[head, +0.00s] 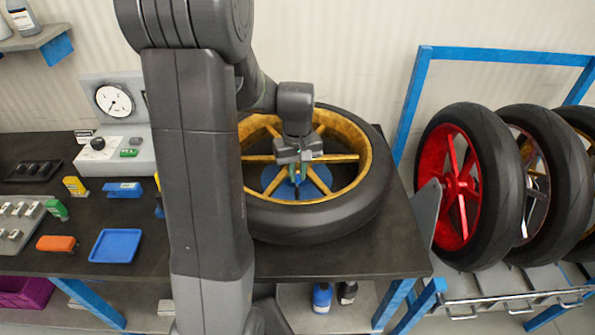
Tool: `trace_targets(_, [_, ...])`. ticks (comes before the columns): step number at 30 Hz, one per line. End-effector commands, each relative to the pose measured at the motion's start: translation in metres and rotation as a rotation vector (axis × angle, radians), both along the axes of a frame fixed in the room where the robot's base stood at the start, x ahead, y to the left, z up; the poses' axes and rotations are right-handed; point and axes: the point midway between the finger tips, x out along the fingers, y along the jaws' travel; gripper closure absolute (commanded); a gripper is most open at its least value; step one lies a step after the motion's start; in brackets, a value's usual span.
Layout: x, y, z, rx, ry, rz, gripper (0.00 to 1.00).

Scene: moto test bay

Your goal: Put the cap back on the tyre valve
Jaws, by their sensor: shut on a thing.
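A motorcycle wheel with a gold rim and black tyre (340,218) lies flat on the dark bench, with a blue round piece (276,181) under its spokes. My gripper (298,179) points down over the middle of the wheel, inside the rim. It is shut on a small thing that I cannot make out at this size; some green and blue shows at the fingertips. I cannot pick out the tyre valve or its cap. My arm hides the left part of the wheel.
A gauge unit (113,101), a blue tray (114,246), an orange piece (56,243) and a grey rack (18,222) stand left on the bench. A blue-framed rack with several wheels, the nearest red-rimmed (450,180), stands right. The bench's front right corner (385,255) is bare.

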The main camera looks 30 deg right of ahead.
Motion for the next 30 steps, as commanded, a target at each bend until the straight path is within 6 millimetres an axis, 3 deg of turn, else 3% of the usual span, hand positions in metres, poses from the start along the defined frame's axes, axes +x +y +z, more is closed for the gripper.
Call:
trace_targets(27, [-0.0001, 0.0, -0.0029, 0.0, 0.0, 0.0, 1.0])
trace_targets(28, [-0.0001, 0.0, -0.0029, 0.0, 0.0, 0.0, 0.81])
trace_targets(30, [-0.0001, 0.0, -0.0028, 0.0, 0.0, 0.0, 0.68])
